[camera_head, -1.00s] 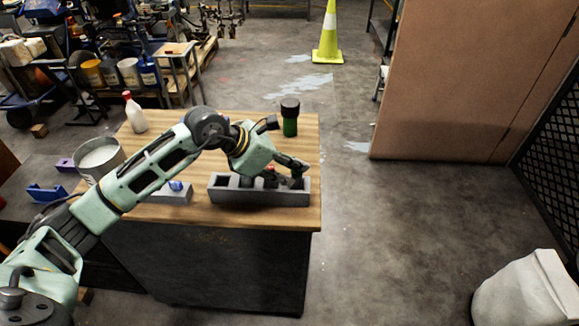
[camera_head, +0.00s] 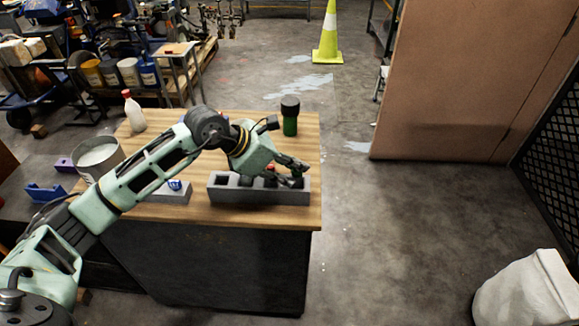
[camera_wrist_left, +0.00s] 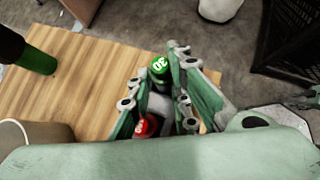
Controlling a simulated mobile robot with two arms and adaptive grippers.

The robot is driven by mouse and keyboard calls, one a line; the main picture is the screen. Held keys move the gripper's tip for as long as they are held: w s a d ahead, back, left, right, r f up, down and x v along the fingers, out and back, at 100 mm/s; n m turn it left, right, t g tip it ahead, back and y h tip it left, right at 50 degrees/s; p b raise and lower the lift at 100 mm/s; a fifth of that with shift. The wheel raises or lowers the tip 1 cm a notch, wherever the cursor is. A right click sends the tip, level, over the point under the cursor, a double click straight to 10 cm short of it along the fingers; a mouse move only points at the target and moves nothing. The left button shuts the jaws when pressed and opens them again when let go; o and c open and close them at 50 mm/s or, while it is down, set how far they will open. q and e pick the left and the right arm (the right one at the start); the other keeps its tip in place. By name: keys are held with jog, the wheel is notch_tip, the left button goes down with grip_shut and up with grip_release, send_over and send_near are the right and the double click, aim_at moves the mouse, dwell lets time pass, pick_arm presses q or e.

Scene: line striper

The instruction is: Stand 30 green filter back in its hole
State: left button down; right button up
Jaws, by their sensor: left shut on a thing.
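The green filter (camera_wrist_left: 159,66), with a white 30 on its top, shows in the left wrist view between the fingers of my left gripper (camera_wrist_left: 157,70). In the head view my left gripper (camera_head: 297,173) is at the right end of the grey block with holes (camera_head: 262,196). It is shut on the green filter, which the fingers hide there. I cannot tell how far the filter is in a hole. A red filter (camera_wrist_left: 146,126) is beside the fingers; its top (camera_head: 270,167) also shows in the head view. My right gripper is not clearly seen.
A green bottle with a black cap (camera_head: 290,118) stands behind the block on the wooden table (camera_head: 240,123). A white bottle with a red cap (camera_head: 134,112), an open can (camera_head: 99,158) and a smaller grey block (camera_head: 172,197) are to the left.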

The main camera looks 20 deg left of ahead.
pick_arm(q)
jog(key=shift+f+b, duration=0.35)
jog(key=shift+f, duration=0.05)
jog(key=c, duration=1.5)
grip_release()
jog(key=shift+c, duration=0.2)
jog(key=o, duration=0.3)
jog(key=shift+a+r, duration=0.1)
jog(key=shift+p+v, duration=0.75)
jog(key=shift+v, duration=2.7)
